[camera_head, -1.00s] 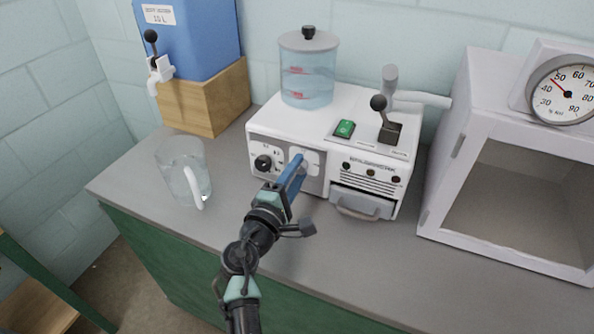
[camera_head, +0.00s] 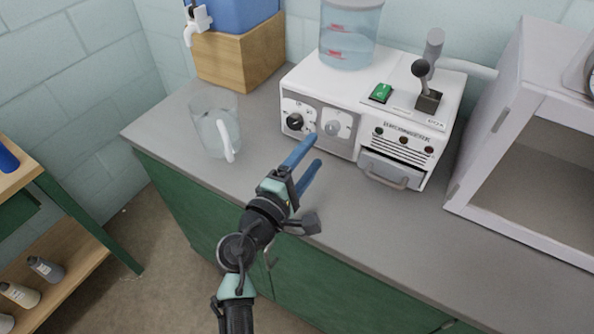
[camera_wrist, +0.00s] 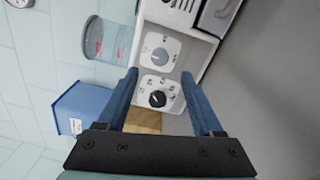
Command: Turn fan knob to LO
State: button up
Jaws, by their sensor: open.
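The white machine (camera_head: 365,105) on the counter has a grey front panel with two dials. The left one has a black knob (camera_head: 294,122) and the right one a grey knob (camera_head: 331,127); their lettering is too small to read, so I cannot tell which is the fan knob. My gripper (camera_head: 314,150) is open and empty, in front of the panel and apart from it. In the wrist view, the grey knob (camera_wrist: 160,54) and the black knob (camera_wrist: 157,99) both show between the blue fingers (camera_wrist: 159,74).
A clear jug (camera_head: 214,125) stands on the counter left of the machine. A wooden block (camera_head: 238,55) carries a blue tank with a tap. An open white cabinet (camera_head: 500,125) stands to the right.

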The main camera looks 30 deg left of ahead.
jog(key=shift+s+a, duration=0.1)
jog(key=shift+s, duration=2.5)
